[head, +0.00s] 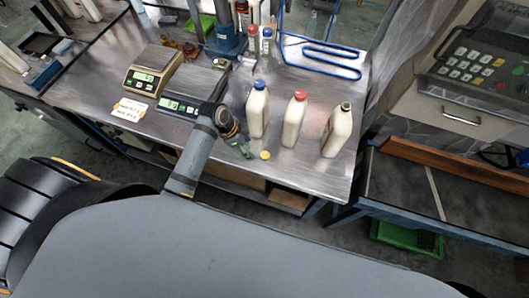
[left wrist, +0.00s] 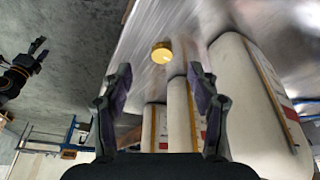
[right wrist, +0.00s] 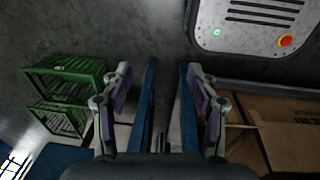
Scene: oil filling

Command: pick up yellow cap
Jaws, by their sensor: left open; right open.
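The small round yellow cap (head: 265,155) lies on the metal table near its front edge, in front of the white bottles. In the left wrist view the yellow cap (left wrist: 162,52) shows just beyond and between the open fingertips. My left gripper (head: 246,150) is at the table's front edge, just left of the cap, open and empty. Its fingers also show apart in the left wrist view (left wrist: 160,75). My right gripper (right wrist: 157,72) is open and empty in the right wrist view, away from the cap, and does not show in the head view.
Three white bottles stand behind the cap, with a blue cap (head: 258,85), a red cap (head: 299,95) and a dark cap (head: 345,106). Two scales (head: 153,71) (head: 193,90) stand to the left. A blue wire rack (head: 325,60) lies behind. A green crate (right wrist: 65,80) shows near my right gripper.

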